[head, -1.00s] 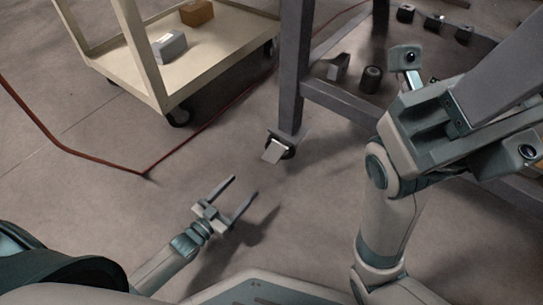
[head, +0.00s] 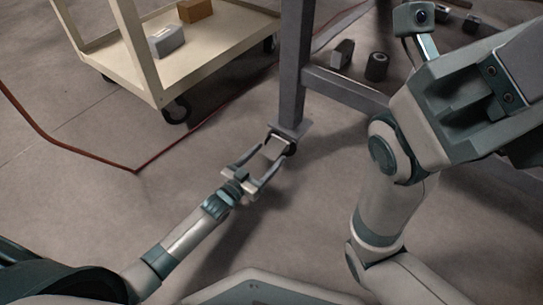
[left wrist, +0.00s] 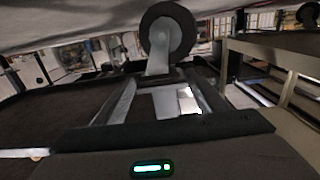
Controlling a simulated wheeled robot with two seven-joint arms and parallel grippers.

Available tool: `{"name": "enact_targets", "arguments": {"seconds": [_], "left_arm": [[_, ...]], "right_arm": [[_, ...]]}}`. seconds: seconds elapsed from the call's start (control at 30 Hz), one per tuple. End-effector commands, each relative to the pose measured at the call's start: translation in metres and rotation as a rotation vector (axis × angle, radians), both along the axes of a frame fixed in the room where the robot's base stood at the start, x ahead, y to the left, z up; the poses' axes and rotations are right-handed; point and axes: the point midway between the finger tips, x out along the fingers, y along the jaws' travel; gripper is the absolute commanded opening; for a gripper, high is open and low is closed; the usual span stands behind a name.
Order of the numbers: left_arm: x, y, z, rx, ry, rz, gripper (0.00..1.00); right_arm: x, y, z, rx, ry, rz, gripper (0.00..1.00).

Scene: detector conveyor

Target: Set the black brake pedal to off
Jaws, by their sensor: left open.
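The brake pedal (head: 277,147) is a small tilted plate on the caster (head: 291,148) under the grey frame's near leg. It looks pale rather than black here. My left gripper (head: 271,157) is open just in front of the caster, its two fingers reaching to either side of the pedal. In the left wrist view the pale pedal (left wrist: 166,104) lies between the fingers, with a dark wheel (left wrist: 168,28) beyond. I cannot tell whether either finger touches the pedal. My right arm is at the right of the head view, but its fingertips do not show.
A cream cart (head: 145,85) with a grey box (head: 166,41) and a brown box (head: 195,10) stands at the upper left. A red cable (head: 75,152) lies on the floor. The grey frame's lower rail (head: 345,88) runs right of the leg.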

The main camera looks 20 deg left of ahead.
Motion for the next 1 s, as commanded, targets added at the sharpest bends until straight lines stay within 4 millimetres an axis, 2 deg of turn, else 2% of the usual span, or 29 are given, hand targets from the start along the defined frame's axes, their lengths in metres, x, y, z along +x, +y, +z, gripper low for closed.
{"name": "enact_targets", "arguments": {"seconds": [0.2, 0.6, 0.63, 0.87, 1.0], "left_arm": [[0.022, -0.008, -0.001, -0.001, -0.002, -0.001, 0.66], [0.026, -0.010, 0.000, 0.000, 0.001, 0.000, 0.66], [0.026, -0.009, 0.000, 0.000, 0.000, 0.000, 0.63], [0.026, -0.009, 0.000, 0.000, 0.000, 0.000, 0.08], [0.026, -0.009, 0.001, 0.000, 0.001, 0.000, 0.07]], "right_arm": [[-0.003, 0.001, -0.007, -0.008, -0.014, 0.002, 0.39], [-0.003, 0.002, -0.006, -0.012, -0.013, 0.003, 0.39], [-0.003, 0.002, -0.006, -0.011, -0.014, 0.003, 0.39], [-0.004, 0.001, -0.006, -0.010, -0.015, 0.002, 0.39], [-0.003, 0.001, -0.005, -0.009, -0.014, 0.003, 0.39]]}}
